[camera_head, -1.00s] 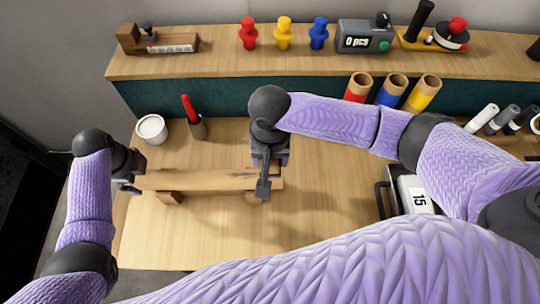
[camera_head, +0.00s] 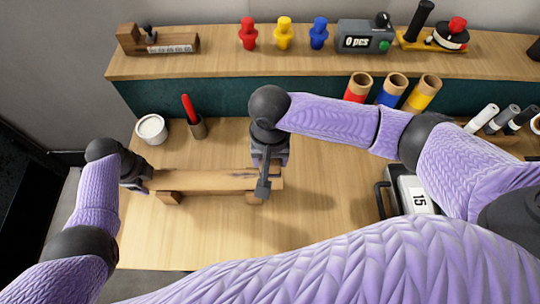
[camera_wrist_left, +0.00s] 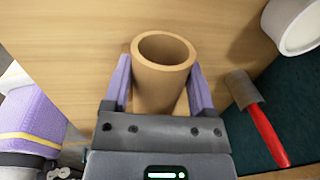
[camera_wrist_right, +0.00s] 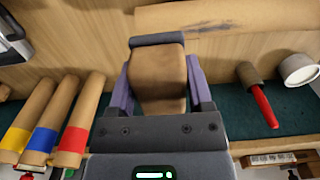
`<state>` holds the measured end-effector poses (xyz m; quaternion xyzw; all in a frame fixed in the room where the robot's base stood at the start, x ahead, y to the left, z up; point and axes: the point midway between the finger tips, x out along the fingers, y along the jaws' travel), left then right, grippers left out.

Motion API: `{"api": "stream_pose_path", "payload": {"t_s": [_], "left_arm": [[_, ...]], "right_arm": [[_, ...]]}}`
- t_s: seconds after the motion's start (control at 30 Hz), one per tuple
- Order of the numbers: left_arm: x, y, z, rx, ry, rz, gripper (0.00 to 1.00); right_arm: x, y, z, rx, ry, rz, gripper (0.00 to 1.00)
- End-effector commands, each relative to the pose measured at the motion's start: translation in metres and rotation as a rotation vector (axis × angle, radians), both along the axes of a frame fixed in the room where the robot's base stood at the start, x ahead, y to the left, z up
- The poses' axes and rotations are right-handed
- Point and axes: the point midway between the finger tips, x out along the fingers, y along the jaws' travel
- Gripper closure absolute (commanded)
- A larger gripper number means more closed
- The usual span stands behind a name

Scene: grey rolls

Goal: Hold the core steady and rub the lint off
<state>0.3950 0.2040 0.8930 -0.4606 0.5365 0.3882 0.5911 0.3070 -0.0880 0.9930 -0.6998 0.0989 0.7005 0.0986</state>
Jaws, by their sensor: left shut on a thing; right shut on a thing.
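The core (camera_head: 205,181), a long tan cardboard tube, lies across wooden supports on the bench. My left gripper (camera_head: 146,182) is shut on its left end; the left wrist view shows the hollow core (camera_wrist_left: 158,85) between both fingers. My right gripper (camera_head: 264,184) is near the core's right end, shut on a brown block with a dark grey edge (camera_wrist_right: 158,75). A dark, streaky patch of lint (camera_wrist_right: 212,27) shows on the core in the right wrist view, just beyond the block. I cannot tell whether the block touches the core.
Tubes with red, blue and yellow bands (camera_head: 390,92) stand at the back right. A grey box marked 15 (camera_head: 413,195) sits right. The front bench is clear.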

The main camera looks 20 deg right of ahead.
Motion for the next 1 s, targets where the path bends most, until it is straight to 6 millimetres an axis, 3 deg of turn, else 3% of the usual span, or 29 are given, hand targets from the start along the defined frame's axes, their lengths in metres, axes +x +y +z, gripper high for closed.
{"api": "stream_pose_path", "payload": {"t_s": [0.57, 0.9, 1.0], "left_arm": [[0.000, 0.000, 0.000, 0.000, -0.001, 0.000, 0.91], [0.000, 0.000, 0.000, 0.000, -0.001, 0.001, 0.91], [0.000, 0.000, 0.000, 0.000, -0.001, 0.000, 0.91]], "right_arm": [[0.003, 0.006, 0.001, 0.002, -0.004, 0.037, 0.82], [0.031, 0.094, 0.016, 0.003, -0.012, 0.634, 0.82], [0.031, 0.110, 0.020, 0.002, -0.003, 0.753, 0.82]]}}
